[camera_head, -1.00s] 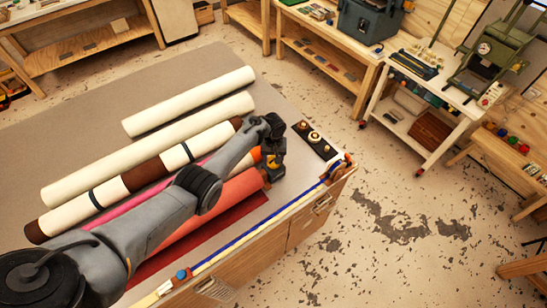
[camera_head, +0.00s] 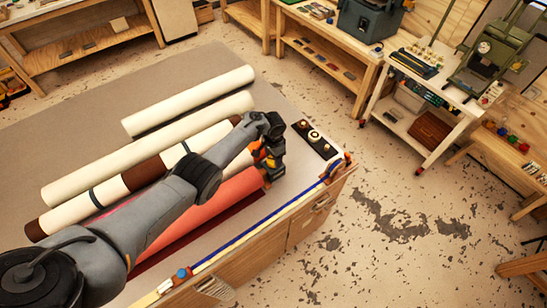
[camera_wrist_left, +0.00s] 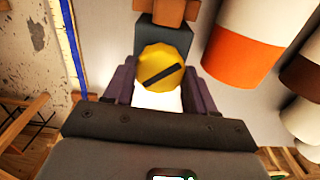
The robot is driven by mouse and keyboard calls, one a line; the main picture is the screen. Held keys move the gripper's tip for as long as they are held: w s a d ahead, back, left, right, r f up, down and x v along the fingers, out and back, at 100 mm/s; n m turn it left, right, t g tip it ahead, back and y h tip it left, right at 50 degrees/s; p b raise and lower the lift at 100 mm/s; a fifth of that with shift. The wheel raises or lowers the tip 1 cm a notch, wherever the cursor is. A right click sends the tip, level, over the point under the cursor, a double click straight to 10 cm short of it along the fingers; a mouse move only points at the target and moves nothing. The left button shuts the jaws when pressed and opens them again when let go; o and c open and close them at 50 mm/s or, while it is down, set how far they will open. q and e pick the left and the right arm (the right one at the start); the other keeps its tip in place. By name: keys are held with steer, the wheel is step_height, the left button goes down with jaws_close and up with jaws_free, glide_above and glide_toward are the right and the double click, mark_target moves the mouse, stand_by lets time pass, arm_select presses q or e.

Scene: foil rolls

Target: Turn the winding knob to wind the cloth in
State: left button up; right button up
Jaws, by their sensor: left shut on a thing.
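The winding knob (camera_wrist_left: 155,63) is a yellow disc with a dark diagonal bar in the left wrist view. It sits between the two fingers of my left gripper (camera_wrist_left: 160,92), which is shut on it. In the head view my left gripper (camera_head: 271,165) is at the right end of the coral-red roll (camera_head: 228,196) and largely hides the knob. A strip of dark red cloth (camera_head: 215,222) lies flat on the table along the roll's near side. My arm covers part of the rolls. My right gripper is not in view.
Several cream rolls (camera_head: 185,102), one with brown bands, lie parallel behind my arm. A black panel with round knobs (camera_head: 314,138) is right of the gripper. A blue strip (camera_head: 255,235) runs along the table's near edge. The far table surface (camera_head: 75,140) is clear.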

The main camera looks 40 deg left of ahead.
arm_select(q)
steer(key=m, duration=0.3)
steer(key=shift+m+b, duration=0.35)
steer(key=shift+m, duration=0.05)
steer(key=m, duration=0.2)
steer(key=shift+m+b, duration=0.3)
steer(key=shift+b, duration=0.1)
steer(key=m+b, duration=0.2)
steer(key=m, duration=0.3)
steer(key=shift+f, duration=0.1)
steer(key=m+b, duration=0.3)
steer(key=m, duration=0.3)
steer(key=m+b, duration=0.4)
steer(key=m, duration=0.1)
steer(key=shift+f, duration=0.1)
steer(key=shift+m+b, duration=0.5)
steer(key=shift+m, duration=1.5)
steer(key=m, duration=0.6)
steer(key=shift+m, duration=0.3)
